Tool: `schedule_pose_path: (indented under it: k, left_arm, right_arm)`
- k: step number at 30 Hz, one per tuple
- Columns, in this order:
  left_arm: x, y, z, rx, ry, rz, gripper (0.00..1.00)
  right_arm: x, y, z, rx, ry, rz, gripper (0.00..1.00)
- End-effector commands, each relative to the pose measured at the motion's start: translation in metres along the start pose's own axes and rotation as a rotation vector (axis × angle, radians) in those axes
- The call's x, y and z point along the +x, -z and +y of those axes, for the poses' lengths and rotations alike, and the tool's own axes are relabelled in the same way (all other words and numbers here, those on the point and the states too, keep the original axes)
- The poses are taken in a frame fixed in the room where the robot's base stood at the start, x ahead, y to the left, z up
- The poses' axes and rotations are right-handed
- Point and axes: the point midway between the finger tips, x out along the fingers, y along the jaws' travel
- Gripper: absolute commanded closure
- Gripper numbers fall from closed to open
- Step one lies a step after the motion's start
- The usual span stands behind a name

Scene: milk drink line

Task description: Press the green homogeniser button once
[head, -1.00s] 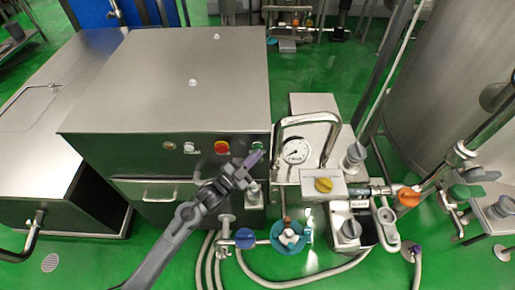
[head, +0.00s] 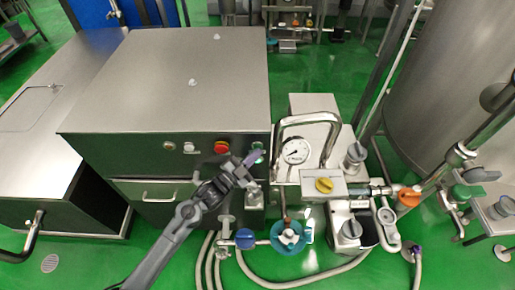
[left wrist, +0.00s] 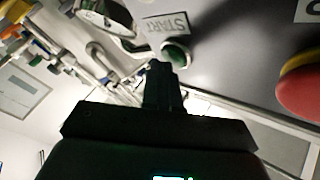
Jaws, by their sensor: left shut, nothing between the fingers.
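The green button (head: 258,146) sits at the right end of the homogeniser's dark front panel, beside the gauge. In the left wrist view the green button (left wrist: 177,54) shows partly, just beyond the fingertips and under a START label (left wrist: 165,25). My left gripper (head: 252,159) is shut and empty, with its tips just in front of and below the button. In the left wrist view the closed fingers (left wrist: 160,70) point at the button's lower left edge. I cannot tell whether they touch it. My right gripper is not in view.
A red button with a yellow ring (head: 221,147) is left of the green one; it also shows in the left wrist view (left wrist: 302,88).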

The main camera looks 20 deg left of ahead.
Motion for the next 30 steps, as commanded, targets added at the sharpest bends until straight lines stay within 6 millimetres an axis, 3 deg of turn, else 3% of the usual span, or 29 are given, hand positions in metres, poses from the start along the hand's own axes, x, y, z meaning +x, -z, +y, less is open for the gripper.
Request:
schedule_pose_path:
  k: [23,30]
  left_arm:
    - [-0.012,0.009,0.008,0.000,0.000,0.000,1.00]
    - [-0.022,0.018,0.015,-0.002,-0.002,-0.001,1.00]
  right_arm:
    - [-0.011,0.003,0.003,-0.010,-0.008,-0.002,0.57]
    - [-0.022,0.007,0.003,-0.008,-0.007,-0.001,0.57]
